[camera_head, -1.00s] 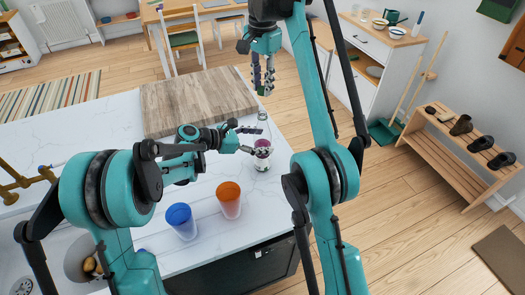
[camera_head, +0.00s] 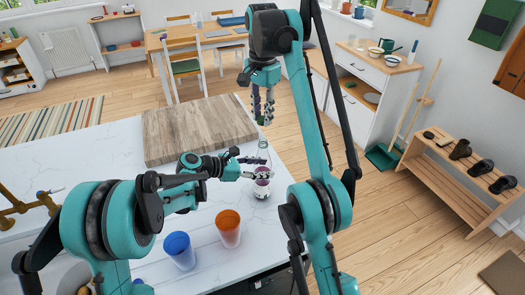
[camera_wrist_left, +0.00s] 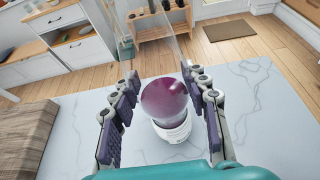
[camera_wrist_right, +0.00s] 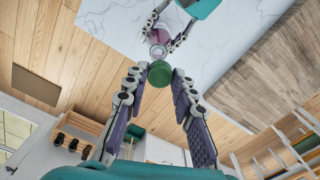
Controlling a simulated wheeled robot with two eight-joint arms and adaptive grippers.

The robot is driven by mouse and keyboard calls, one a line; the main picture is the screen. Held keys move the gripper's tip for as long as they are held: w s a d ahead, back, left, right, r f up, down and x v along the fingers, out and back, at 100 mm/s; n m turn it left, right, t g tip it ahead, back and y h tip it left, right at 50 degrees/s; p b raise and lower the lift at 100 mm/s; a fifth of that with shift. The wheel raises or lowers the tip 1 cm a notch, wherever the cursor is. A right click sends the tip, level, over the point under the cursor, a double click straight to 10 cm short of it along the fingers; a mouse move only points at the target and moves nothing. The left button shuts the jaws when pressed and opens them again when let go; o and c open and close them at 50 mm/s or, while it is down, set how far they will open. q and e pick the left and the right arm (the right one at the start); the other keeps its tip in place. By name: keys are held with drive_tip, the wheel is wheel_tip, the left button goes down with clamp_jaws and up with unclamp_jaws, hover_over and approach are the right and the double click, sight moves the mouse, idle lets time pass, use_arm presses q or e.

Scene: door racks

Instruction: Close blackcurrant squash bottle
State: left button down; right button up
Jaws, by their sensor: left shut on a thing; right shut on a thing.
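The blackcurrant squash bottle (camera_head: 262,188) is clear with purple contents and stands upright on the white counter. My left gripper (camera_head: 260,168) is shut on its side, with one finger on each side; the bottle's purple body also shows in the left wrist view (camera_wrist_left: 163,100). My right gripper (camera_head: 263,108) points down above the bottle and is shut on a green cap (camera_wrist_right: 160,74). The cap is over the bottle's clear neck (camera_head: 263,148), apart from it by a small gap. The bottle's top is partly hidden behind the cap in the right wrist view.
An orange cup (camera_head: 228,230) and a blue cup (camera_head: 179,250) stand on the counter (camera_head: 95,150) nearer to me. A wooden board (camera_head: 195,130) lies behind the left gripper. The counter's right edge is close beside the bottle.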

hover_over(264, 140)
drive_tip(key=shift+s+a+f, duration=0.1)
drive_tip(key=shift+f, duration=2.1)
drive_tip(key=shift+f, duration=0.1)
drive_tip(key=shift+f, duration=0.8)
drive_tip(key=shift+f, duration=0.6)
drive_tip(key=m, duration=0.5)
drive_tip(key=shift+m, duration=0.4)
drive_tip(key=m, duration=0.9)
drive_tip(key=shift+m, duration=0.4)
drive_tip(key=m, duration=0.3)
drive_tip(key=shift+m, duration=0.4)
